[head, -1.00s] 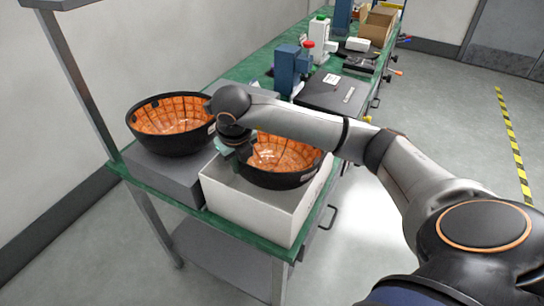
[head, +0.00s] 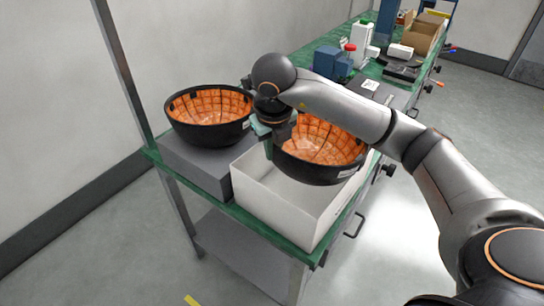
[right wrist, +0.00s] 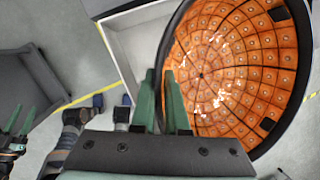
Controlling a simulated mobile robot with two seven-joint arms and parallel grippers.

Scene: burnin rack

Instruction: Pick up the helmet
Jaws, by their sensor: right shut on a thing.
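The helmet (head: 325,143), a black bowl-shaped shell with an orange gridded lining, is open side up and slightly tilted above the white box. My right gripper (head: 277,138) is shut on its left rim. In the right wrist view the green fingers of my right gripper (right wrist: 163,100) meet the rim of the helmet (right wrist: 225,75), and the orange lining fills the upper right. A second, similar helmet (head: 208,125) rests on a grey box at the left. My left gripper (right wrist: 20,120) shows small at the left edge of the right wrist view, its green fingers apart and empty.
The open white box (head: 272,205) stands at the near end of the green bench, beside the grey box (head: 195,163). Farther along are a blue device (head: 327,60), a white bottle (head: 362,42) and cardboard boxes (head: 424,38). A thin post rises at the left.

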